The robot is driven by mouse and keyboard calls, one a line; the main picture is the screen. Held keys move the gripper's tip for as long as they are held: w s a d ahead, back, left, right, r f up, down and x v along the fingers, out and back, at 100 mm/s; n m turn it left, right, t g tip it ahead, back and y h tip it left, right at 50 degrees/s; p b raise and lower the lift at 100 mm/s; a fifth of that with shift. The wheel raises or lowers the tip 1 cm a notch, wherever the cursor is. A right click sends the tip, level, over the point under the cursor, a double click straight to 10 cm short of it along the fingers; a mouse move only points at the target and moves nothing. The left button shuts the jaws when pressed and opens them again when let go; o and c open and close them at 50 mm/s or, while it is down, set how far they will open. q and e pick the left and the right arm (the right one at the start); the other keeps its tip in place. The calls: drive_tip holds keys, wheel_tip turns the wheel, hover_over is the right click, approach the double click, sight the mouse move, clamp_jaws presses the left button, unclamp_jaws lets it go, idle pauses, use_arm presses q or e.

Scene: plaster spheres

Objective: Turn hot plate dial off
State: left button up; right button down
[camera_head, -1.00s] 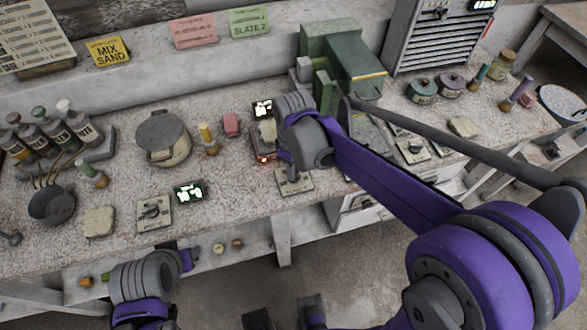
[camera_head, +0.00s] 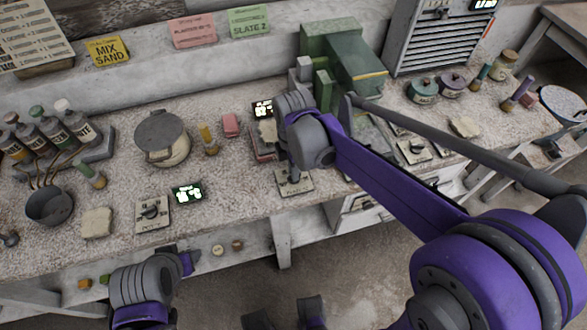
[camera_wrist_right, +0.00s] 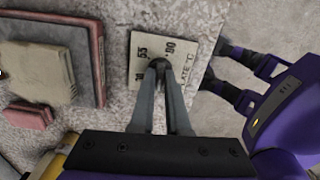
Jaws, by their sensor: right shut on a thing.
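The hot plate dial sits on a pale square panel (camera_head: 305,186) at the table's front edge. The wrist view shows this panel (camera_wrist_right: 146,45) with "ATE °C", "90" and other numbers. My right gripper (camera_wrist_right: 159,68) is shut on the dark dial knob (camera_wrist_right: 158,63), which is mostly hidden by the fingers. The reddish hot plate (camera_wrist_right: 98,50) carries a beige slab (camera_wrist_right: 35,68); my right arm partly hides it in the head view.
A second dial panel (camera_head: 152,214) and a green-lit display (camera_head: 188,193) stand to the left. A lidded pot (camera_head: 163,138), a yellow-topped bottle (camera_head: 208,139) and a pink block (camera_head: 231,124) are behind. A green machine (camera_head: 352,65) stands behind my right arm.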

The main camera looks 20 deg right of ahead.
drive_tip(key=shift+n, duration=1)
drive_tip(key=c, duration=0.9)
unclamp_jaws()
drive_tip(key=shift+r, duration=0.1)
wheel_tip(320, 180, up, 11)
drive_tip(key=shift+p, duration=0.4)
drive_tip(key=shift+f, duration=0.2)
